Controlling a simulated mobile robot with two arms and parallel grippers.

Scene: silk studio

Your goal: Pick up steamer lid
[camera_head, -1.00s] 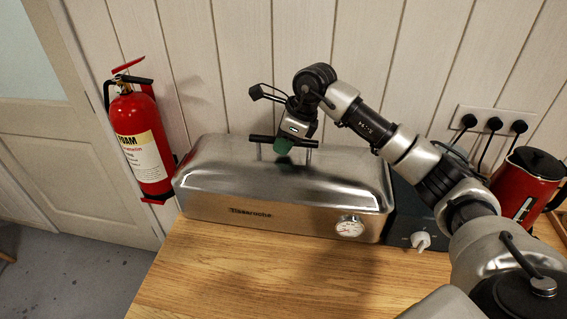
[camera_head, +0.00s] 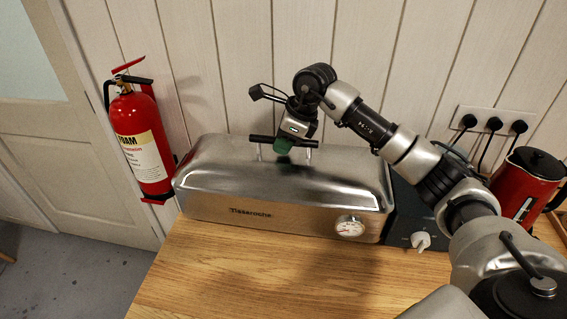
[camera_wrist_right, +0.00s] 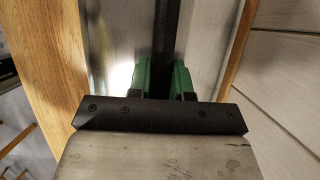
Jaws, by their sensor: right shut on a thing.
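The steamer lid (camera_head: 330,175) is the shiny metal domed top of a long steamer on the wooden worktop, with a black bar handle (camera_head: 261,138) across its top. A dial gauge (camera_head: 350,226) sits on its front. My right gripper (camera_head: 284,146) is shut on the handle from above, near the handle's middle. In the right wrist view the green fingers of my right gripper (camera_wrist_right: 164,80) stand on both sides of the black handle bar (camera_wrist_right: 167,35). The lid sits level on the steamer. My left gripper is out of view.
A red fire extinguisher (camera_head: 141,140) hangs on the wall at the left. A red kettle (camera_head: 524,185) stands at the right below several plugged sockets (camera_head: 494,125). A dark control box with a knob (camera_head: 420,240) adjoins the steamer. The worktop (camera_head: 260,280) in front is clear.

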